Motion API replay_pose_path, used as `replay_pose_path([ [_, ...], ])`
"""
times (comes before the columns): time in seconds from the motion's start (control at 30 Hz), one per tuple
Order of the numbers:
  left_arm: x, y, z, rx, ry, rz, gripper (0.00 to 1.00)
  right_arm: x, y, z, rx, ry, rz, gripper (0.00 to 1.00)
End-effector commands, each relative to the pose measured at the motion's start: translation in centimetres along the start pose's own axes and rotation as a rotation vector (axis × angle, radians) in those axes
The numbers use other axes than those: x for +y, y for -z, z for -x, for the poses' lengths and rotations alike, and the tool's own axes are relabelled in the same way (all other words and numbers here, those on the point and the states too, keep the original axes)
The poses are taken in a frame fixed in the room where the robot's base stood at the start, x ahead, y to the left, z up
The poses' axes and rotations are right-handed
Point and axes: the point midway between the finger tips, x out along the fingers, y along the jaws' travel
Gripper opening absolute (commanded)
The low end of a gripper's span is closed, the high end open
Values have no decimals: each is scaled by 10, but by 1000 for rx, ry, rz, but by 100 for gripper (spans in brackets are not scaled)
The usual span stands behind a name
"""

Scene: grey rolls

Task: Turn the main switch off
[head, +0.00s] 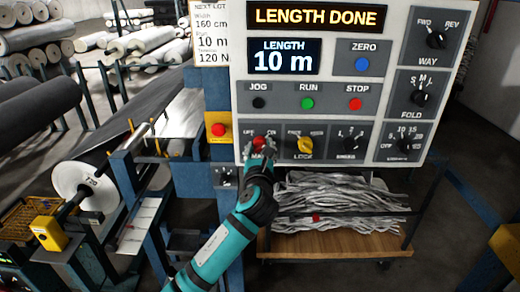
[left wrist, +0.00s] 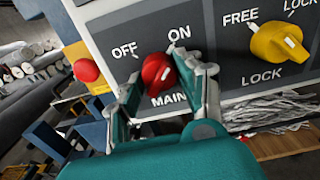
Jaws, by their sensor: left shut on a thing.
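The main switch is a red rotary knob (left wrist: 158,72) on the control panel, above the word MAIN, with OFF to its upper left and ON to its upper right. Its white mark appears to slant toward ON in the left wrist view. My left gripper (head: 260,147) is at the panel's lower left, its fingers on both sides of the red knob and shut on it. In the head view the fingers cover most of the knob and its labels. My right gripper is in neither view.
A yellow LOCK knob (left wrist: 278,42) sits just right of the main switch. A red button on a yellow box (head: 218,130) is to the left. JOG, RUN and STOP buttons are above. A cart (head: 330,243) with grey strips stands below the panel.

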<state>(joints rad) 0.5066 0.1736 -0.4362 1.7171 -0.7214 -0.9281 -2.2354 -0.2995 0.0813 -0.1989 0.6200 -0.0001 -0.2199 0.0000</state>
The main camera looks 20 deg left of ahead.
Motion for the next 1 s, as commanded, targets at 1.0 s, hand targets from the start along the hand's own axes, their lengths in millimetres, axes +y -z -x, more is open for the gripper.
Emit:
replay_pose_path([
  [1.0, -2, 0, 0, 1, -1, 770, 4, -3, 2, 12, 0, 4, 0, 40],
])
